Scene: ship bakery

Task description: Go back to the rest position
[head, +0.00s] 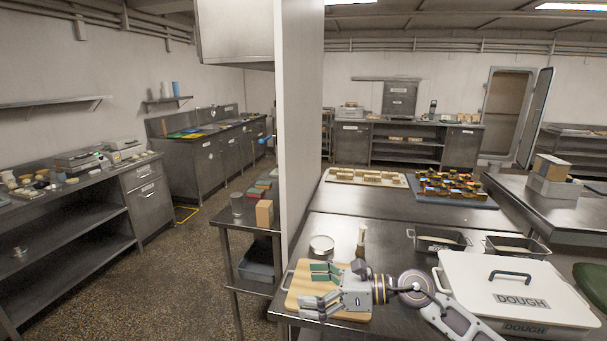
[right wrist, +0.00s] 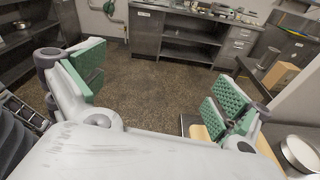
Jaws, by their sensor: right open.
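My right gripper (head: 323,285) is over the wooden board (head: 301,273) on the steel table, with its fingers pointing left in the head view. Its green-padded fingers are spread wide apart in the right wrist view (right wrist: 160,90), with nothing between them. Whether the gripper touches the board cannot be told. My left gripper is in neither view.
A white DOUGH box (head: 470,271) stands right of my right arm. Two dark pans (head: 440,241) sit behind it. A round tin (head: 321,246) and a small bottle (head: 361,240) stand behind the gripper. A white partition (head: 299,120) rises at the table's left edge.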

